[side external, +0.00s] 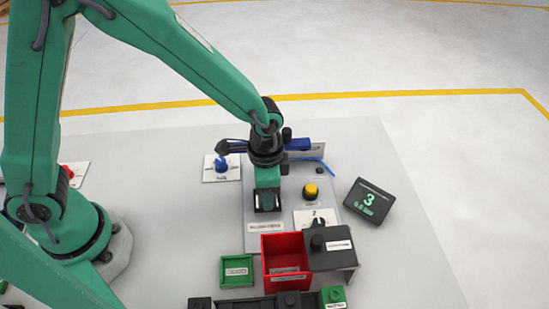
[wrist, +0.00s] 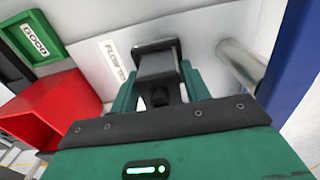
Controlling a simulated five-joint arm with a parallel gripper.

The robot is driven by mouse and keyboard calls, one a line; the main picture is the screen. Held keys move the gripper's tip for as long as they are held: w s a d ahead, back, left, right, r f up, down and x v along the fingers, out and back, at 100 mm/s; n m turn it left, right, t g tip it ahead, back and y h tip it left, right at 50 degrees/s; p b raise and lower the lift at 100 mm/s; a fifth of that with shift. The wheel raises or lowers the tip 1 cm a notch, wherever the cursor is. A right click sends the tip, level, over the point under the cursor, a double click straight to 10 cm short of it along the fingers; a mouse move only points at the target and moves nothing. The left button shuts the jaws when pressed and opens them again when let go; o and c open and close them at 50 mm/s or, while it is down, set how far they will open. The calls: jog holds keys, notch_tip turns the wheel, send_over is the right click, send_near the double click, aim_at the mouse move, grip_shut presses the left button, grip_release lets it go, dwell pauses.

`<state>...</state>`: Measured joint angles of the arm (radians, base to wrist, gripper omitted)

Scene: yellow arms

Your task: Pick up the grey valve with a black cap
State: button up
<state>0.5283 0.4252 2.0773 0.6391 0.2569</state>
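My gripper (side external: 267,202) points down over the grey station plate, just above its printed label. In the wrist view my gripper (wrist: 157,88) has a green finger on each side of a dark grey, block-like piece with a black upper edge (wrist: 157,66). I cannot tell whether this piece is the valve, or whether the fingers press on it or only surround it. The lower part of the piece is hidden by the gripper body. No other grey valve with a black cap can be made out clearly.
A red bin (side external: 287,247), a green tray (side external: 237,272) and a black box (side external: 331,252) stand in front. A yellow button (side external: 310,190) and a display (side external: 369,201) are to the right. A blue knob (side external: 221,164) sits left. A metal cylinder (wrist: 243,62) is close right.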

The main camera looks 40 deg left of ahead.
jog(key=c, duration=0.7)
jog(key=shift+o, duration=0.2)
jog(key=shift+r, duration=0.1)
jog(key=shift+r, duration=0.75)
jog(key=r, duration=0.2)
jog(key=s+r, duration=0.1)
jog(key=shift+d, duration=0.3)
jog(key=s+d+r, duration=0.5)
jog(key=s+r, duration=0.1)
jog(key=s, duration=0.3)
jog(key=shift+r, duration=0.15)
jog(key=shift+s, duration=0.1)
